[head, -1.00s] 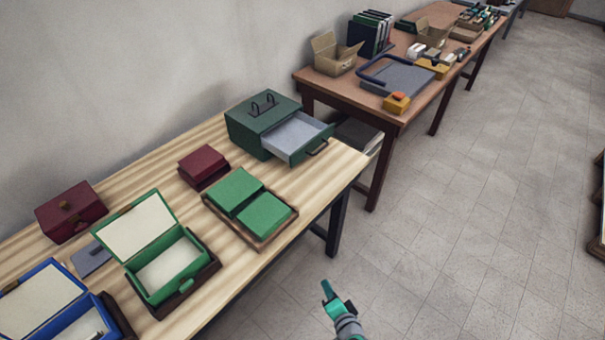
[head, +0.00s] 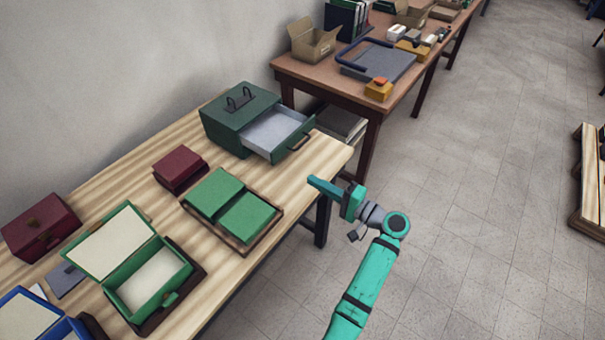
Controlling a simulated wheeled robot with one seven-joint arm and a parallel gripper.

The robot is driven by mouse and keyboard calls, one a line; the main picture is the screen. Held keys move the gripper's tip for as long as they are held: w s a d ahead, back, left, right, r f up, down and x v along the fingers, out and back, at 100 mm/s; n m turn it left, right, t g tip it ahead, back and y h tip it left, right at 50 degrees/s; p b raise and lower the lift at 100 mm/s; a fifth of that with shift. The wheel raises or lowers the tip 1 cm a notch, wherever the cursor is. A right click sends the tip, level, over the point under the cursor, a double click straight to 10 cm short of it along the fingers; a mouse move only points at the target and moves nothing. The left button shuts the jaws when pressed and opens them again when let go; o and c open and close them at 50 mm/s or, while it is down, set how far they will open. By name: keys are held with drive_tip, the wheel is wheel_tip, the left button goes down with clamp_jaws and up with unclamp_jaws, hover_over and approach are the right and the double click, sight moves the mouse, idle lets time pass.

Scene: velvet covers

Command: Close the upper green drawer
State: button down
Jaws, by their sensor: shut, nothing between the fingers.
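A dark green cabinet (head: 228,128) stands at the far end of the light wooden table, with two dark handles on its top. Its upper drawer (head: 278,132) is pulled out toward the right and shows a pale, empty inside. The drawer's dark handle (head: 300,143) is on its front. My gripper (head: 314,183) is shut and empty, beyond the table's front edge, below the drawer in the picture and apart from it. Whether a lower drawer exists is hidden from this angle.
On the light table (head: 118,203) are a tray of green boxes (head: 250,217), a dark red box (head: 180,168), an open green box (head: 150,280) and an open blue box (head: 40,318). A brown table (head: 330,82) stands behind.

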approach(275, 159)
drive_tip(key=x, duration=0.4)
drive_tip(key=shift+w+a, duration=0.2)
drive_tip(key=shift+a, duration=0.15)
drive_tip(key=shift+x, duration=0.8)
drive_tip(key=shift+a, duration=0.1)
